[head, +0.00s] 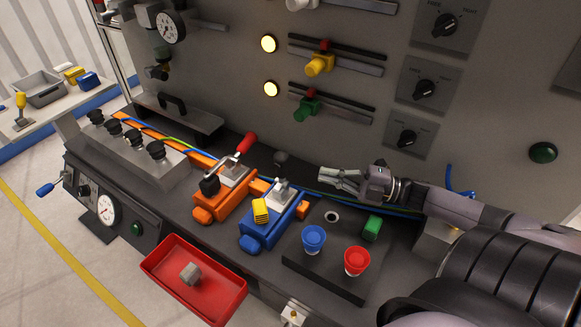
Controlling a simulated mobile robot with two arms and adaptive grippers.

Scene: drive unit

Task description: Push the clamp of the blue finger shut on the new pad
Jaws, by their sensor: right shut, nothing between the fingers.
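The blue finger (256,240) lies on the dark bench at the middle, right of the orange finger. A yellow pad (261,211) sits on its near part. Its grey clamp (283,194) is on the far part, behind the pad; I cannot tell its exact position. My right gripper (326,177) comes in from the right and is shut and empty. Its fingertips point left, to the right of the blue finger's clamp and apart from it. My left gripper is not in view.
The orange finger (212,207) has a clamp with a raised red-tipped lever (246,143). A red tray (160,258) in front holds a grey block (190,273). A panel rises behind.

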